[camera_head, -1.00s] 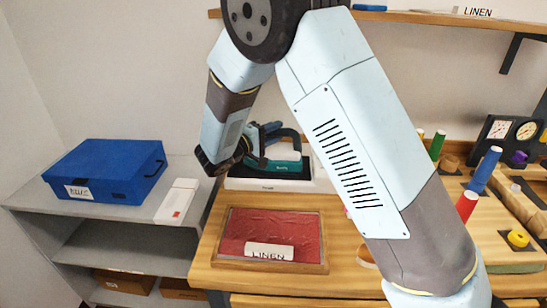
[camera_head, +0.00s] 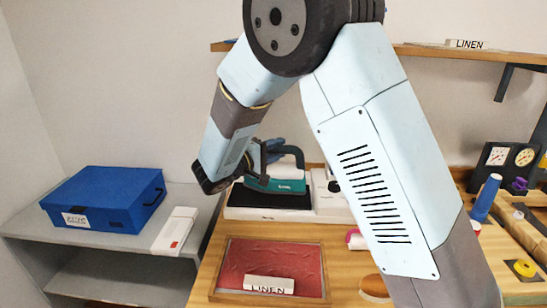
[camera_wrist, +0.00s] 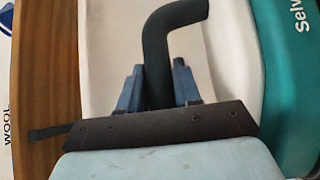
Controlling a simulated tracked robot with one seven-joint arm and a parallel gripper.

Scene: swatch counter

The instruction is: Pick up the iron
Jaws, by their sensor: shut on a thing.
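The iron (camera_head: 275,184) is teal with a pale upper part and a black handle. In the head view it is at the black-topped white stand (camera_head: 268,214) on the wooden counter. It looks slightly raised over the black top, though I cannot see a clear gap. My gripper (camera_head: 264,154) reaches it from the left and is shut on the handle. In the wrist view the blue fingers of my gripper (camera_wrist: 158,88) are on either side of the iron's black handle (camera_wrist: 170,38), with its teal body at the right. The underside of the iron is hidden.
A framed red cloth panel (camera_head: 272,262) with a LINEN label lies in front of the stand. A white box (camera_head: 326,204) stands close at its right. A blue box (camera_head: 103,200) sits on the grey shelf at left. A wall shelf (camera_head: 420,49) runs above.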

